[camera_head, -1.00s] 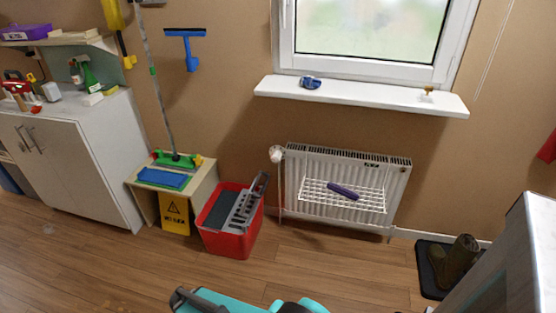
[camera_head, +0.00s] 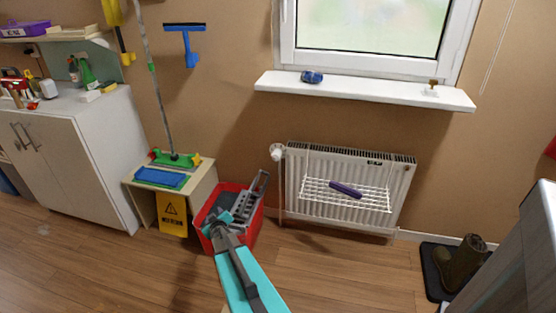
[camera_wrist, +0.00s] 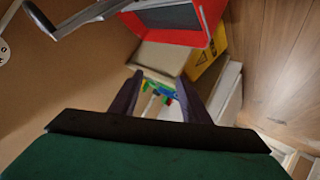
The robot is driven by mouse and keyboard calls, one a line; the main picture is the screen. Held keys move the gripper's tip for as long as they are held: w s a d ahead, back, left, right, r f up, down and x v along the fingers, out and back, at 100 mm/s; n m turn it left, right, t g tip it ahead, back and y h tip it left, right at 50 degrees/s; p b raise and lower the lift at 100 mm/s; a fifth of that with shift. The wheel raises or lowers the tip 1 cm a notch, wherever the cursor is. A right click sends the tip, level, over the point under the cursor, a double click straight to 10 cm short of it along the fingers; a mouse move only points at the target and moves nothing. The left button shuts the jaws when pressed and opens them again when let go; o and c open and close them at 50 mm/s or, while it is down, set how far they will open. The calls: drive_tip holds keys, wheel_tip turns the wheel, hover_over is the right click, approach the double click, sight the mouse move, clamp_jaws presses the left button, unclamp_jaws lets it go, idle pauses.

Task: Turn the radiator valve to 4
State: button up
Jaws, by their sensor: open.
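The radiator valve (camera_head: 277,151) is a small white knob at the upper left corner of the white radiator (camera_head: 300,190). Its number marks are too small to read in the head view. My gripper (camera_head: 226,218) is at the end of my teal arm, in front of the red bucket, below and left of the valve. In the wrist view the two dark fingers of my gripper (camera_wrist: 160,95) stand apart with nothing held between them. A pale round piece with dark marks (camera_wrist: 4,50) is cut off at the left edge there; I cannot tell what it is.
The red bucket (camera_head: 254,228) with a grey wringer stands left of the radiator. A small table (camera_head: 204,172) and a yellow sign (camera_head: 173,216) are farther left. A wire rack (camera_head: 372,197) with a purple roll (camera_head: 345,190) hangs on the radiator. The sill (camera_head: 390,92) is above.

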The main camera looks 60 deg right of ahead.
drive_tip(key=s+d+r+m+g+h+b, duration=0.1)
drive_tip(key=s+d+r+h, duration=0.25)
drive_tip(key=d, duration=0.45)
drive_tip(key=s+d+r+m+h, duration=0.15)
drive_tip(key=d+r, duration=0.25)
drive_tip(key=d, duration=0.4)
drive_tip(key=m+g+h+b, duration=0.1)
drive_tip(key=m+g+h, duration=0.15)
drive_tip(key=h, duration=0.25)
approach(276, 158)
drive_tip(key=a, duration=0.3)
drive_tip(key=shift+s+d+r+n+g, duration=0.25)
drive_tip(key=shift+r+n+g, duration=0.1)
drive_tip(key=shift+n+g, duration=0.1)
drive_tip(key=shift+w, duration=0.1)
drive_tip(key=shift+b+x, duration=0.35)
drive_tip(key=shift+x, duration=6.5)
drive_tip(key=shift+f, duration=0.2)
drive_tip(key=shift+c, duration=0.3)
